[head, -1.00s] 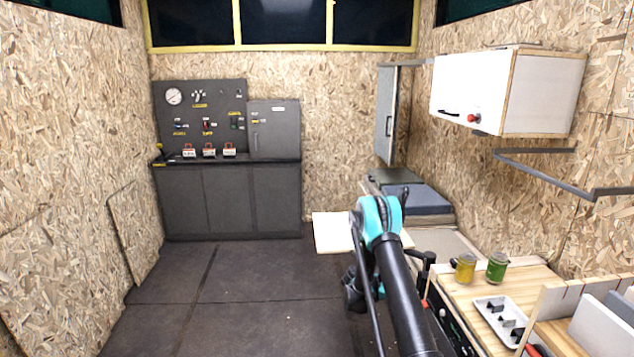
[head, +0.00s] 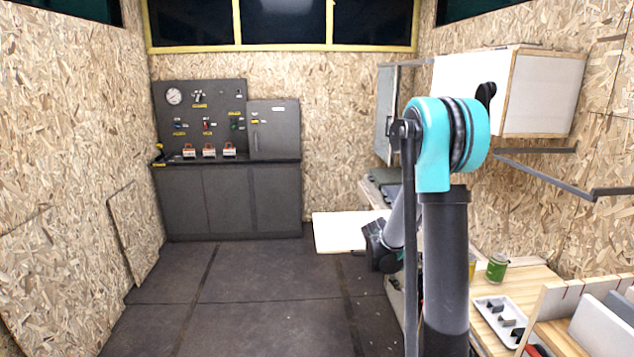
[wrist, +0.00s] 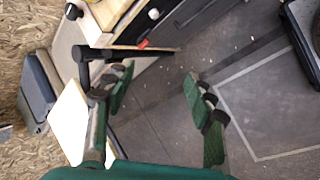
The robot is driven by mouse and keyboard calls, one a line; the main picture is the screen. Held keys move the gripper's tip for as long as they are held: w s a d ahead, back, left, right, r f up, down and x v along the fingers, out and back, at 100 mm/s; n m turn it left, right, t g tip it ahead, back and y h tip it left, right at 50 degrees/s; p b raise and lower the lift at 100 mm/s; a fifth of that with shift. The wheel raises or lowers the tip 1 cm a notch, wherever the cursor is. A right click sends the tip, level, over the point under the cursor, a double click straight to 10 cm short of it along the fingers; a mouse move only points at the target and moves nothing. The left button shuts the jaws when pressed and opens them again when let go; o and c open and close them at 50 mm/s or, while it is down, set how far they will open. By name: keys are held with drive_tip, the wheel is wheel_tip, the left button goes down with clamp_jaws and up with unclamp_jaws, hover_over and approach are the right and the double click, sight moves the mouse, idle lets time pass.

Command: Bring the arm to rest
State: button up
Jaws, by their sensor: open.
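My gripper (wrist: 158,98) is open and empty in the wrist view, its two green-and-black fingers well apart over the dark floor (wrist: 165,135). In the head view my arm stands raised at the right of centre, its teal elbow (head: 436,145) in front of the white wall cabinet. A dark part of my wrist (head: 378,247) shows beside the arm, by the white board. The fingertips cannot be made out in the head view.
A wooden worktop with a green jar (head: 497,266) and a white tray (head: 498,318) is at right. A pale board (head: 338,232) juts out left of my arm. The white cabinet (head: 545,95) and a grey rail (head: 560,178) are on the right wall. Floor at left is clear.

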drive_tip(key=s+a+r+m+y, duration=0.1)
drive_tip(key=s+a+m+y, duration=0.2)
drive_tip(key=s, duration=1)
drive_tip(key=s+a+r+m+t+y, duration=0.1)
drive_tip(key=s+a+m, duration=0.4)
drive_tip(key=s, duration=0.8)
drive_tip(key=shift+a+r+y, duration=0.4)
drive_tip(key=shift+a+y, duration=0.5)
drive_tip(key=shift+a, duration=0.1)
